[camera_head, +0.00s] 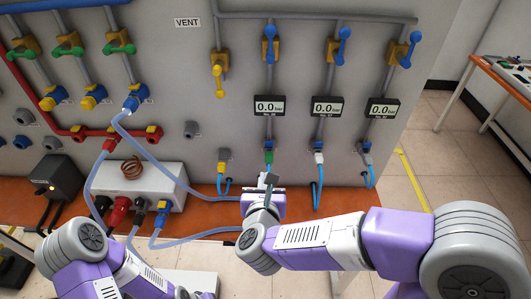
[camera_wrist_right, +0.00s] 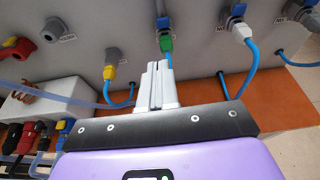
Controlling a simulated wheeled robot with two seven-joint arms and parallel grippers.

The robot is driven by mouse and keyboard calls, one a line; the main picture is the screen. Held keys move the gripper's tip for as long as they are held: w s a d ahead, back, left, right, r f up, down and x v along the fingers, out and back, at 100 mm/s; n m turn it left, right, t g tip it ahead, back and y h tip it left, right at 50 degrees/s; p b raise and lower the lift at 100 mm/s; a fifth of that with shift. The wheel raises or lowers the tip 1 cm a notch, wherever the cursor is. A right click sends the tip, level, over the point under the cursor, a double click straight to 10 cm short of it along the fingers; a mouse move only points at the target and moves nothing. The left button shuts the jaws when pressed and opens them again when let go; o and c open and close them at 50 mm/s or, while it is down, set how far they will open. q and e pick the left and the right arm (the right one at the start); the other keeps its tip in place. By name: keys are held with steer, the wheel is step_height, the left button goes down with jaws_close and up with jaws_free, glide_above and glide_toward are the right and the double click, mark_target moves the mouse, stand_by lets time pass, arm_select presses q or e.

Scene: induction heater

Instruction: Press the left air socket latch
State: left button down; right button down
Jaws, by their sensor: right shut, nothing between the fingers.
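A row of air sockets runs along the lower panel. The leftmost one (camera_head: 223,155) is grey with a yellow plug (camera_head: 222,167) and a blue hose; it also shows left of my fingers in the right wrist view (camera_wrist_right: 113,56). The socket beside it holds a green plug (camera_head: 268,157), seen just beyond my fingertips in the wrist view (camera_wrist_right: 166,44). My right gripper (camera_head: 268,180) is shut and empty, its fingers pointing at the panel below the green plug. In the wrist view the shut fingers (camera_wrist_right: 158,68) overlap the hose area. Whether they touch anything cannot be told. My left gripper is not visible.
More sockets with a white plug (camera_head: 319,158) and blue hoses stand to the right, under pressure displays (camera_head: 328,107). A white box with a copper coil (camera_head: 132,168) and cables stands on the orange bench (camera_head: 331,196) at left. A pale hose runs close to my right gripper.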

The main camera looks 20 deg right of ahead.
glide_toward(267, 145)
steer(key=x, duration=0.5)
steer(key=shift+a+f, duration=0.1)
steer(key=shift+f, duration=0.15)
steer(key=shift+w, duration=0.7)
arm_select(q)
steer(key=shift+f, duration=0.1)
arm_select(e)
steer(key=shift+d, duration=0.25)
